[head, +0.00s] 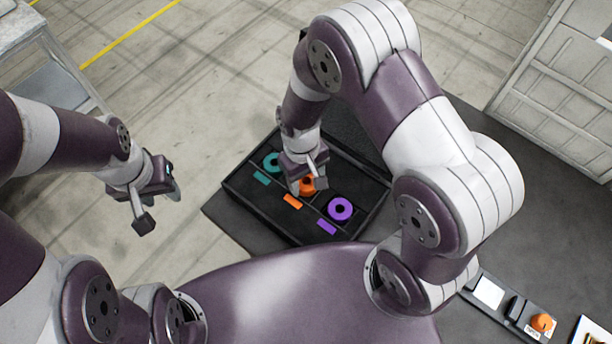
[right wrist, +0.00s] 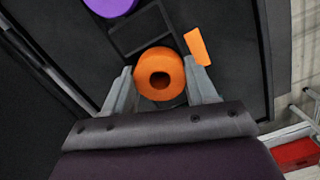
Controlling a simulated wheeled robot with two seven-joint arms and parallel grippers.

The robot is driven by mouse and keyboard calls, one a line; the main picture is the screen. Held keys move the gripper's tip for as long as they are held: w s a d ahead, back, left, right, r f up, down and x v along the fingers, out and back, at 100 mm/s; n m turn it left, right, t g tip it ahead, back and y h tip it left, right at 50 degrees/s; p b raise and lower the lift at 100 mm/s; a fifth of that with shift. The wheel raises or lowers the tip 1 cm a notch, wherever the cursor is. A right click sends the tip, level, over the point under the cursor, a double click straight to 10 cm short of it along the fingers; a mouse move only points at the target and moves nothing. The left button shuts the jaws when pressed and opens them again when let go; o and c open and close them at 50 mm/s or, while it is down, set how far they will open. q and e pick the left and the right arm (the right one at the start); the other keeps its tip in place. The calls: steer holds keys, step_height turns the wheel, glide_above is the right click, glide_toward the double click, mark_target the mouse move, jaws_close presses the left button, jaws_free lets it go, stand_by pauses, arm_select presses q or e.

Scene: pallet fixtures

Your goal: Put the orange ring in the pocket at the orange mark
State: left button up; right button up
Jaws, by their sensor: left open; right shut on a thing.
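The orange ring (right wrist: 160,74) is between the two fingers of my right gripper (right wrist: 160,84) in the right wrist view. In the head view the ring (head: 308,186) is partly hidden by my right gripper (head: 308,182), which is shut on it over the middle of the black tray (head: 246,204). The orange mark (head: 292,202) lies just in front of the ring; it also shows beside the ring in the right wrist view (right wrist: 197,46). I cannot tell whether the ring is seated in the pocket. My left gripper (head: 160,208) is open and empty, left of the tray.
A teal ring (head: 272,161) and teal mark (head: 262,178) are at the tray's left. A purple ring (head: 340,209) and purple mark (head: 327,227) are at its right. A box with an orange knob (head: 542,323) is at the lower right. The dark tabletop (head: 520,200) is clear right of my arm.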

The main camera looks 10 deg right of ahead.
steer(key=shift+f, duration=0.15)
steer(key=o, duration=1.2)
steer(key=shift+o, duration=1.4)
step_height(320, 180, up, 9)
steer(key=p, duration=0.8)
